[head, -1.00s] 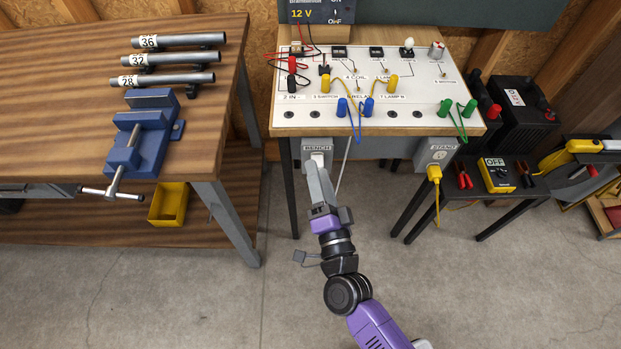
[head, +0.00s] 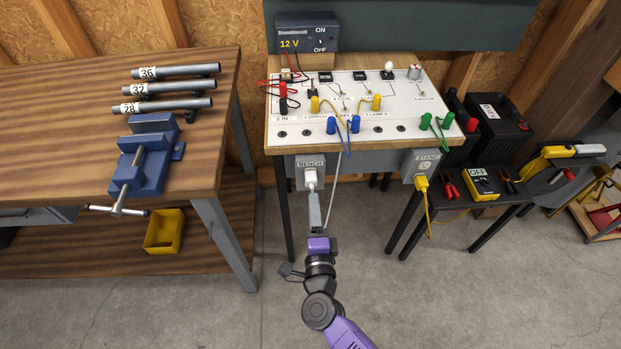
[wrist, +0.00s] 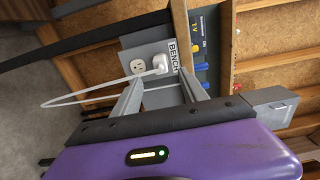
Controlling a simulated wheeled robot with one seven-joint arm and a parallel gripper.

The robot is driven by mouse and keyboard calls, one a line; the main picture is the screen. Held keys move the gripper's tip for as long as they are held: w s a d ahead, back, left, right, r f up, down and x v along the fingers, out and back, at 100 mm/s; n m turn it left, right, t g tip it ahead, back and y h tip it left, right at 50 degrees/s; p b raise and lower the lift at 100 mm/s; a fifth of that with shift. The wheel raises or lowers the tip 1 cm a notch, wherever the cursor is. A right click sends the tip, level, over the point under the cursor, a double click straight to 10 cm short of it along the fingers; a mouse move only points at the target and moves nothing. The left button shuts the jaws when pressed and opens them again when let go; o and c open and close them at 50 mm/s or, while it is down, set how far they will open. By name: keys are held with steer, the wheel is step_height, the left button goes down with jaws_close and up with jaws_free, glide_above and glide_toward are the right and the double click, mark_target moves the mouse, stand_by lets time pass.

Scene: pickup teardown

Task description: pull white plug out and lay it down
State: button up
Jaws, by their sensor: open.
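The white plug (head: 310,178) sits in the grey outlet box labelled BENCH (head: 311,162), under the front edge of the circuit board table. In the wrist view the plug (wrist: 160,63) is in one socket of the box, with the other socket bare, and its white cord (wrist: 85,97) loops off to the left. My gripper (head: 314,199) is just in front of the plug in the head view. In the wrist view my gripper (wrist: 162,88) is open, its two fingers apart and pointing toward the plug, with nothing between them.
A yellow plug (head: 421,184) sits in the STAND box (head: 424,165) to the right. A wooden workbench with a blue vise (head: 143,165) stands at left, a yellow bin (head: 164,231) below it. Table legs flank the outlet. The concrete floor in front is clear.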

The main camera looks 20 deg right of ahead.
mark_target(312, 185)
steer(key=shift+b+x, duration=1.1)
steer(key=shift+x, duration=3.35)
jaws_close()
steer(key=shift+s, duration=0.15)
steer(key=shift+p+v, duration=1.2)
steer(key=shift+v, duration=1.65)
